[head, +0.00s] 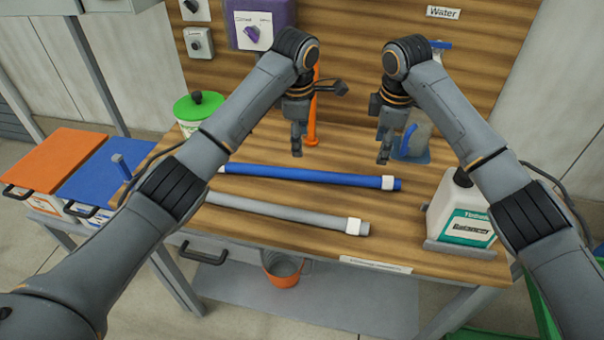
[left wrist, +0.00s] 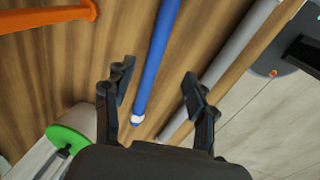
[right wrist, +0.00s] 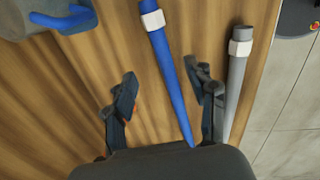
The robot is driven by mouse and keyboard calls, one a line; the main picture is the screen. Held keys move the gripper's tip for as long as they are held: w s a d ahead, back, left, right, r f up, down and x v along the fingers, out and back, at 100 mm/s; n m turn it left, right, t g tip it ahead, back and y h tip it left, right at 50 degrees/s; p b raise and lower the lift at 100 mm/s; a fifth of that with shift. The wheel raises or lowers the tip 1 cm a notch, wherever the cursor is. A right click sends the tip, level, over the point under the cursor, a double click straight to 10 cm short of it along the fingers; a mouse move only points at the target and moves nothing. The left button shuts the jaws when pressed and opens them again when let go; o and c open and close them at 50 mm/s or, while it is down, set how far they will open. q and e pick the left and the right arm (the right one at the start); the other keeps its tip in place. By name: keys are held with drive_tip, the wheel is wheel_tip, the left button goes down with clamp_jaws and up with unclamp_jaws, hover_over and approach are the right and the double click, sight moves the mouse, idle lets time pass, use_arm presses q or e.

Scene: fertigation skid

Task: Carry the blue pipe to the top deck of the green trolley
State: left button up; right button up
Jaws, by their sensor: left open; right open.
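The blue pipe (head: 300,177) lies on the wooden bench, running left to right, with a white collar near its right end. It also shows in the left wrist view (left wrist: 158,60) and the right wrist view (right wrist: 172,75). My left gripper (head: 297,150) is open and empty above the bench, behind the pipe. In its wrist view the pipe runs between the open fingers (left wrist: 156,90). My right gripper (head: 384,158) is open and empty, above and behind the pipe's right part. Its wrist view shows the pipe between the fingers (right wrist: 160,92).
A grey pipe (head: 285,210) lies in front of the blue one. A white jug (head: 458,212) stands at the right and a green-lidded tub (head: 198,108) at the left. Green edges (head: 545,305) show at the lower right.

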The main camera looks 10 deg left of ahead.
sight(301, 171)
use_arm(q)
drive_tip(key=f, duration=0.4)
drive_tip(key=w+f, duration=0.1)
drive_tip(key=f, duration=0.4)
drive_tip(key=w+f, duration=0.1)
drive_tip(key=f, duration=0.3)
drive_tip(key=shift+w+f, duration=0.15)
drive_tip(key=shift+f, duration=0.05)
use_arm(e)
drive_tip(key=f, duration=0.4)
drive_tip(key=w+f, duration=0.1)
drive_tip(key=f, duration=0.4)
drive_tip(key=w+f, duration=0.1)
drive_tip(key=f, duration=0.3)
drive_tip(key=shift+w+f, duration=0.15)
drive_tip(key=shift+f, duration=0.05)
use_arm(q)
clamp_jaws()
use_arm(e)
clamp_jaws()
use_arm(q)
drive_tip(key=shift+r, duration=0.1)
use_arm(e)
drive_tip(key=shift+r, duration=0.1)
